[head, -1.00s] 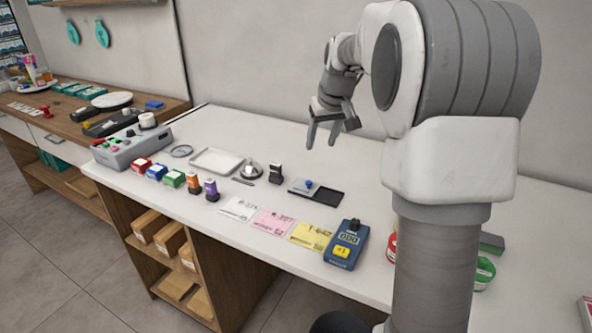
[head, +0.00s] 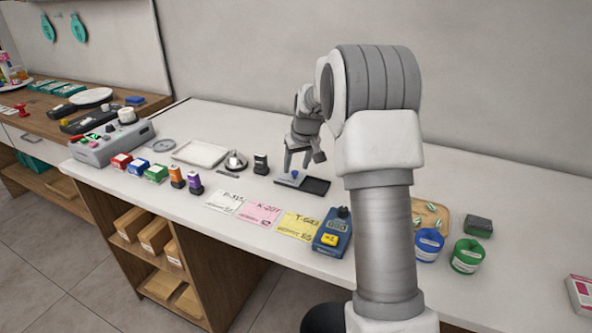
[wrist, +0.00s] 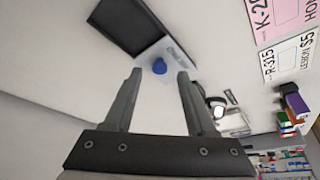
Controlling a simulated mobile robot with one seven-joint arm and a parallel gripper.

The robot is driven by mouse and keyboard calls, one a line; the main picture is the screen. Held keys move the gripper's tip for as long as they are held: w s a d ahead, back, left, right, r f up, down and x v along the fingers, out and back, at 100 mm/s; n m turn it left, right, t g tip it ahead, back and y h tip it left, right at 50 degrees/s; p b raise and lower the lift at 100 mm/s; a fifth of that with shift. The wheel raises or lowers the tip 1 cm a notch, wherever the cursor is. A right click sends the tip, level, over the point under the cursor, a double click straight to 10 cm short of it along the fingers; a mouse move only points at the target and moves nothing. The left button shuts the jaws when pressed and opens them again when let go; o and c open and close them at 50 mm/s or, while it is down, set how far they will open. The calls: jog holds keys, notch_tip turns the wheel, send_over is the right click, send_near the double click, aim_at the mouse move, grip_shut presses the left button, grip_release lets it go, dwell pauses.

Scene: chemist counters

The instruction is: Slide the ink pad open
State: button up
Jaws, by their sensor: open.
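The ink pad shows as a dark, flat tray (head: 317,187) with a grey lid (head: 286,182) at its left end. A small blue knob (head: 295,173) stands on the lid. In the wrist view the dark tray (wrist: 127,25) lies beyond the lid, and the blue knob (wrist: 159,67) shows between the fingertips. My gripper (head: 297,164) is open, pointing down over the lid end; its fingers (wrist: 159,74) lie on either side of the knob in the picture. I cannot tell whether they touch anything.
A black-handled stamp (head: 261,164) stands just left of the ink pad. Paper tickets (head: 262,213) and a blue device (head: 332,233) lie in front. A white tray (head: 201,153) is further left. The counter behind the pad is clear.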

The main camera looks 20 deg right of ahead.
jog(key=shift+x, duration=0.85)
jog(key=shift+c, duration=0.3)
grip_shut()
jog(key=shift+d, duration=0.1)
dwell(0.5)
